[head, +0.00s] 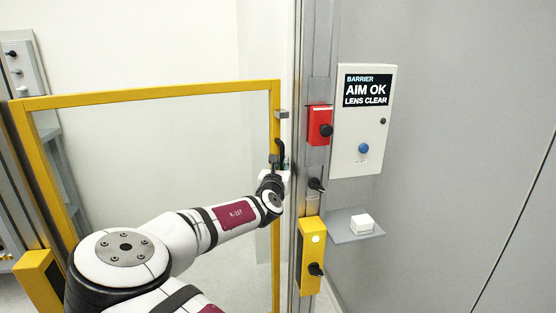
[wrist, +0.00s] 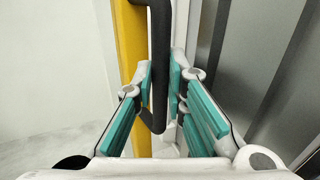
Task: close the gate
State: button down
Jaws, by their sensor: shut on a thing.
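The gate (head: 150,94) is a yellow frame with a clear panel, standing left of the grey post. Its right edge is close to the post, and a narrow gap seems to show between them. The black gate handle (head: 280,150) is on the gate's right upright; in the wrist view the handle (wrist: 159,65) runs down between my fingers. My gripper (wrist: 160,92) is shut on the handle, with teal pads on both sides of it. In the head view my gripper (head: 284,166) is partly hidden by my own wrist.
The grey post (head: 296,215) carries a red switch box (head: 318,118) and a yellow box (head: 310,240) with a lit button and black knob. A white barrier panel (head: 350,150) reads "AIM OK, LENS CLEAR". A small shelf (head: 345,236) holds a white block (head: 362,223) and juts out right of the post.

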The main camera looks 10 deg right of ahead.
jog(key=shift+f, duration=0.1)
jog(key=c, duration=1.6)
grip_release()
jog(key=shift+s, duration=0.2)
jog(key=v, duration=0.7)
jog(key=shift+s+a, duration=0.25)
jog(key=shift+a, duration=0.1)
jog(key=shift+f, duration=0.1)
jog(key=shift+c, duration=0.6)
